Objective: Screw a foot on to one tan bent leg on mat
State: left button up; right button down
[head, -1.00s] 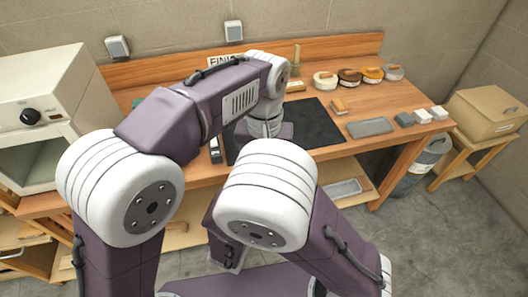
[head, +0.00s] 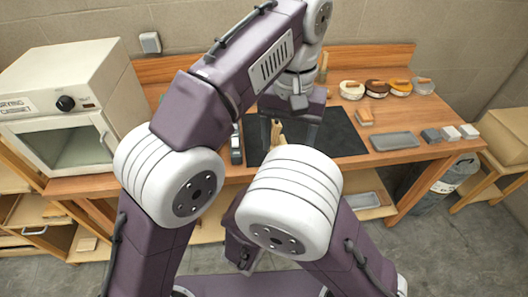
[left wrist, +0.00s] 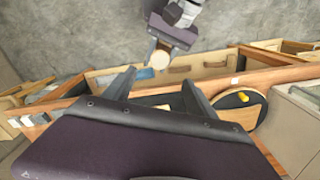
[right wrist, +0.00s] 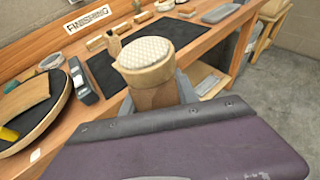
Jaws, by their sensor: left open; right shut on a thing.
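My right gripper (right wrist: 155,98) is shut on a brown wooden piece (right wrist: 155,97). A round tan foot-like disc with a pale quilted face (right wrist: 145,58) sits at its upper end. I cannot tell whether the two are joined. The left wrist view also shows this pale round face (left wrist: 160,59) at the right gripper. My left gripper (left wrist: 158,85) is open and empty, over the dark mat (head: 343,140) in the head view. A tan piece (head: 277,131) shows there between its fingers; its lower part is hidden behind my right arm. I cannot tell what supports it.
A round board (right wrist: 45,125) with a yellow piece lies at the bench's left. A dark tool (right wrist: 82,80) stands by the mat. A grey tray (head: 396,141), small blocks (head: 449,133) and round tins (head: 375,88) are at the right. A white oven (head: 75,105) stands left.

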pick_arm(q)
jog(key=w+a+f+n, duration=0.1)
jog(key=w+a+f, duration=0.1)
jog(key=a+f, duration=0.5)
jog(key=w+a+f+n, duration=0.1)
jog(key=w+a+f, duration=0.2)
jog(key=a+f, duration=0.35)
jog(key=s+a+f+n+t, duration=0.1)
jog(key=s+a+f, duration=0.9)
jog(key=a+f, duration=0.1)
jog(key=shift+s+a+f+n, duration=0.3)
jog(key=shift+s+f+n, duration=0.05)
jog(key=shift+f+n, duration=0.1)
